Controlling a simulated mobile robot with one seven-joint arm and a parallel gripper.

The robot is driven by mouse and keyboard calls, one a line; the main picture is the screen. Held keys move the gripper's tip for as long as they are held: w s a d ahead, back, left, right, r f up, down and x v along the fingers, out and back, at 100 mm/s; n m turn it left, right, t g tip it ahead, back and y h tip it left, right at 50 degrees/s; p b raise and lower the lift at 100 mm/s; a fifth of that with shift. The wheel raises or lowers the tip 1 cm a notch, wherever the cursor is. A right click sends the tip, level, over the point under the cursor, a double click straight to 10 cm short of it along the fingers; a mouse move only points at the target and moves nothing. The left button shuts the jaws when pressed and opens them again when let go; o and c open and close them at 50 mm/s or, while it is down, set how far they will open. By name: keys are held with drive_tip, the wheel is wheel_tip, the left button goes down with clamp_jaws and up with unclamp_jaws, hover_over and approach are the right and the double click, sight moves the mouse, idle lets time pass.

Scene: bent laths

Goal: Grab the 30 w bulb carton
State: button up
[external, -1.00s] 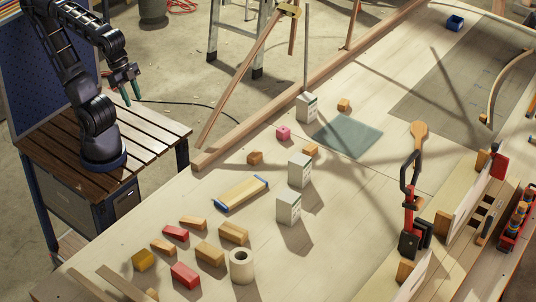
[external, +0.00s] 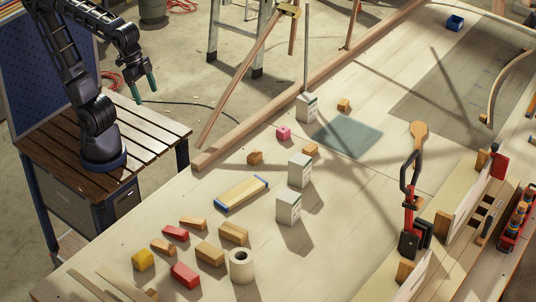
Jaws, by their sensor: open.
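Three similar pale grey-white cartons stand upright on the workbench in the external view. One carton (external: 306,107) is at the back near the long wooden rail, one carton (external: 299,171) is in the middle, and one carton (external: 289,207) is nearest the front. Their printing is too small to read, so I cannot tell which is the 30 w bulb carton. My gripper (external: 144,89) is open and empty, fingers pointing down. It hangs in the air at the upper left, well apart from all three cartons.
A pink cube (external: 283,132) and small wooden blocks lie around the cartons. A wooden piece with blue ends (external: 242,193), red and wooden blocks and a cream roll (external: 242,265) lie in front. A long wooden rail (external: 310,88) edges the bench. A red-black clamp (external: 411,205) stands right.

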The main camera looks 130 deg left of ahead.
drive_tip(key=w+a+r+n+g, duration=0.1)
drive_tip(key=w+a+r+n, duration=0.2)
drive_tip(key=w+a+n, duration=0.7)
drive_tip(key=n+g, duration=0.3)
drive_tip(key=n, duration=1.9)
hover_over(307, 104)
drive_tip(key=s+a, duration=0.2)
drive_tip(key=a, duration=0.1)
drive_tip(key=f, duration=2.2)
drive_tip(key=shift+s+a+f, duration=0.1)
drive_tip(key=shift+s+a, duration=0.05)
drive_tip(key=shift+s, duration=0.05)
drive_tip(key=shift+a+f, duration=0.15)
drive_tip(key=shift+f, duration=0.4)
wheel_tip(307, 104, down, 10)
drive_tip(key=shift+r, duration=0.1)
drive_tip(key=shift+w, duration=0.1)
drive_tip(key=c, duration=1.1)
